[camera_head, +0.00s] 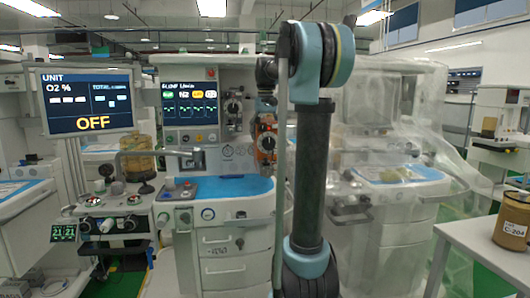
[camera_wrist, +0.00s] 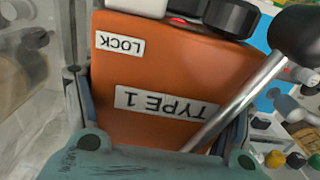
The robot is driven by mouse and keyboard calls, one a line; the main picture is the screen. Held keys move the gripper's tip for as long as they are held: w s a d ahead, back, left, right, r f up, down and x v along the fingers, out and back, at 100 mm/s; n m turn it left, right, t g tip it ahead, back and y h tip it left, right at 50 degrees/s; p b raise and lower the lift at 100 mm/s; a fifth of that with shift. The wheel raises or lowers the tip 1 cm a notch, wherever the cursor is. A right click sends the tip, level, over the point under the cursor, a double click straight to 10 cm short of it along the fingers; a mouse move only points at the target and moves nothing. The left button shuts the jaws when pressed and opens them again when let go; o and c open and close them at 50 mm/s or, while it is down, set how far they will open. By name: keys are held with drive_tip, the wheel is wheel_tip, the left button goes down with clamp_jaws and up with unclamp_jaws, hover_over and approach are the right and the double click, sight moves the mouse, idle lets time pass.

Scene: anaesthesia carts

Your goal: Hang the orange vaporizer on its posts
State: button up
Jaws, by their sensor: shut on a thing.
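The orange vaporizer (camera_head: 265,143) is in front of the middle cart's back panel in the head view, just left of my upright arm. In the wrist view, the orange vaporizer (camera_wrist: 170,65) fills the middle, with upside-down "LOCK" and "TYPE 1" labels and a black dial at the top. My gripper (camera_wrist: 160,120) is shut on it, with a finger at each side. In the head view my gripper (camera_head: 266,106) is small and partly lost against the cart. I cannot make out the posts, or whether the vaporizer touches them.
The middle cart has a blue worktop (camera_head: 222,187) below the vaporizer and a monitor (camera_head: 190,105) to its left. A plastic-covered cart (camera_head: 390,170) stands at right. In the wrist view a metal rod (camera_wrist: 235,105) with a black knob crosses the vaporizer's front.

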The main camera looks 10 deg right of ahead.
sight(266, 125)
drive_tip(key=shift+f, duration=4.1)
drive_tip(key=o, duration=2.1)
drive_tip(key=shift+f, duration=0.1)
wheel_tip(266, 125, up, 12)
drive_tip(key=shift+r, duration=0.1)
